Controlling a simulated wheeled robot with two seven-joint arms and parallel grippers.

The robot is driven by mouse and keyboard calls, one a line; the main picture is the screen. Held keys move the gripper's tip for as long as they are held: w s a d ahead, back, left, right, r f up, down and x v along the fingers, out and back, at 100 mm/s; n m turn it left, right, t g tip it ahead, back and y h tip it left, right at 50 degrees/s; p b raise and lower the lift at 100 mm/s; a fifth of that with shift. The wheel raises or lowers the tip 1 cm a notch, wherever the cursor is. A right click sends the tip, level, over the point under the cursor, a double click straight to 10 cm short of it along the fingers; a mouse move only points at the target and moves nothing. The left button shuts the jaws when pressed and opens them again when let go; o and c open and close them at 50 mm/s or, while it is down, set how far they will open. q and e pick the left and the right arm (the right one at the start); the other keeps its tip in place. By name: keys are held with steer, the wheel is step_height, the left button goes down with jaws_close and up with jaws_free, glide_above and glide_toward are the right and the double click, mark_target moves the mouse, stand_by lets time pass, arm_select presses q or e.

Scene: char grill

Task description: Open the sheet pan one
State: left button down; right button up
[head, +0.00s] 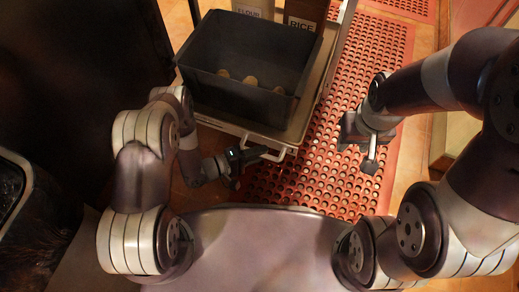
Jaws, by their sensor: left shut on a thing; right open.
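A pale tray-like sheet pan (240,130) shows under a dark bin, with a white bar handle (279,154) at its front edge. I cannot tell whether it is pulled out. My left gripper (258,155) is shut on the left part of this handle, and its fingers hide part of it. My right gripper (367,152) is open and empty, to the right of the handle and apart from it, above the red mat.
The dark bin (225,88) holds several small roundish pieces. Boxes marked FLOUR (250,10) and RICE (302,22) stand behind it. A red perforated mat (350,75) covers the floor at the right. A dark surface fills the left side.

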stand_by(0.3)
arm_select(q)
steer(key=c, duration=1.1)
jaws_free()
steer(key=shift+a, duration=0.15)
steer(key=p+v, duration=0.3)
steer(key=v, duration=0.4)
steer(key=shift+s, duration=0.2)
steer(key=shift+s, duration=0.1)
